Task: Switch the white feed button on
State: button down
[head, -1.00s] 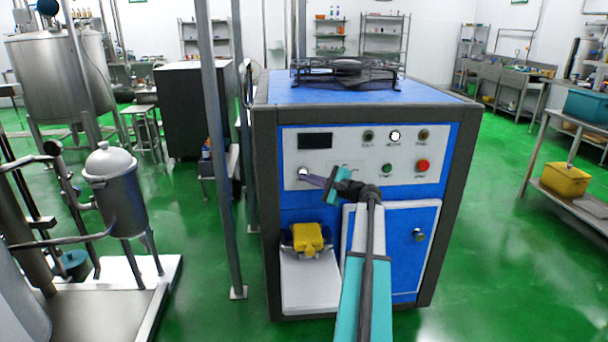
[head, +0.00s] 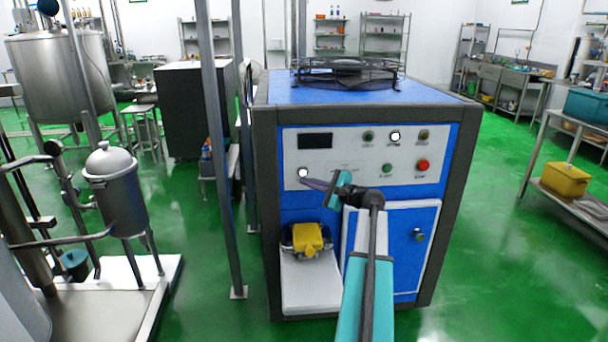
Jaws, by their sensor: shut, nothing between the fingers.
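A white round button (head: 303,172) sits at the lower left of the pale control panel on the blue machine, and it looks bright. A second white round light or button (head: 395,136) is in the panel's upper row; the small labels are too blurred to read. My gripper (head: 306,181) is shut and empty. Its purple-grey fingers point left along the panel, with the tips just below and right of the lower-left white button. I cannot tell whether the tips touch the panel.
The panel also has a dark display (head: 315,141), a red button (head: 423,165) and a green button (head: 387,169). A yellow block (head: 309,238) sits below in the machine's recess above a white tray. A grey post (head: 221,150) stands left of the machine.

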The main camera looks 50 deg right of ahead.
jog(key=shift+s+a, duration=1.2)
jog(key=shift+s, duration=0.25)
